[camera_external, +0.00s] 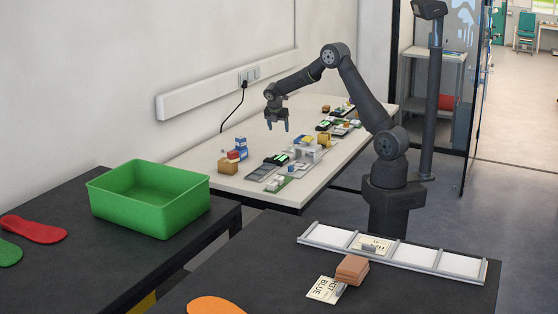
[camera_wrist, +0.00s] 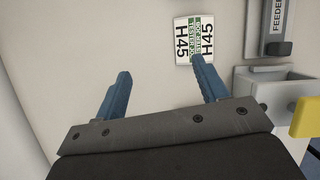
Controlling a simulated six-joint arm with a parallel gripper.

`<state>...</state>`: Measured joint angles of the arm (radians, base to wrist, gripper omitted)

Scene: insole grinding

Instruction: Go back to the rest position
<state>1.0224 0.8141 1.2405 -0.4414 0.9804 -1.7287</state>
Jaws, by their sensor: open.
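My gripper (camera_external: 277,126) hangs pointing down above the white table (camera_external: 205,155) by the wall, with my arm bent over from the right. Its two blue fingers stand apart with nothing between them. In the wrist view my gripper (camera_wrist: 161,68) is also open and empty. A white label with "H45" and a green band (camera_wrist: 195,40) lies on the pale surface beyond the right fingertip, which overlaps its lower edge. The gap between the fingers and that surface is hard to judge.
A grey device with a yellow part (camera_wrist: 307,117) is right of the fingers. Small boxes (camera_external: 235,152) and devices crowd the white table. A green bin (camera_external: 150,215), red insole (camera_external: 35,229), green insole (camera_external: 8,252), orange insole (camera_external: 214,305) and slotted rack (camera_external: 420,257) are on dark tables.

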